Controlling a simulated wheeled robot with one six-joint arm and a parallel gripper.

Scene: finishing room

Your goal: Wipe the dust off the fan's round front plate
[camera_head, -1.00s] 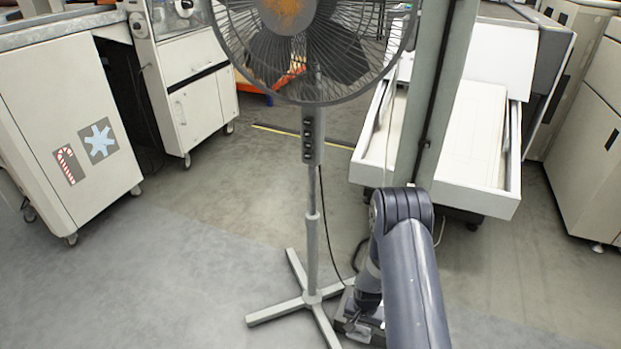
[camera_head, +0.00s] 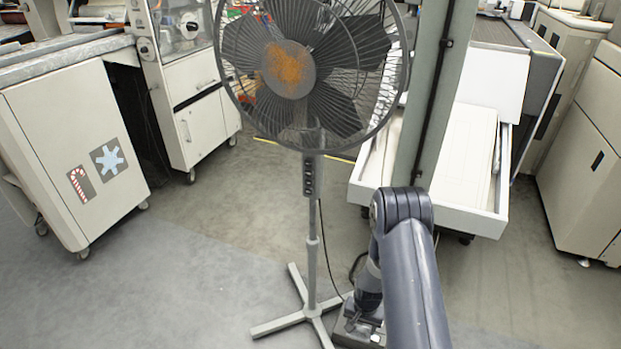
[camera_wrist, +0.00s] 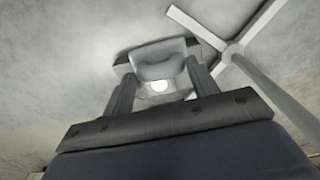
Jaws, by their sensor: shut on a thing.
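The standing fan (camera_head: 312,178) is in the middle of the head view, its wire-guarded head at the top. Its round front plate (camera_head: 289,69) is grey with a large patch of orange-brown dust over its middle. In the wrist view my gripper (camera_wrist: 160,73) is shut on a pale grey, pad-like thing (camera_wrist: 158,50), which sits between the two dark fingers. What it is made of is unclear. My gripper is low, beside the fan's foot, well below the plate and apart from it. The fan's cross-shaped foot (camera_wrist: 234,48) shows at the right of the wrist view.
A white cabinet with stickers (camera_head: 70,150) stands at the left, with another wheeled cabinet (camera_head: 195,125) behind it. An open white drawer (camera_head: 480,217) juts out at the right. A black cable hangs beside the fan pole. The floor (camera_head: 190,270) left of the fan is clear.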

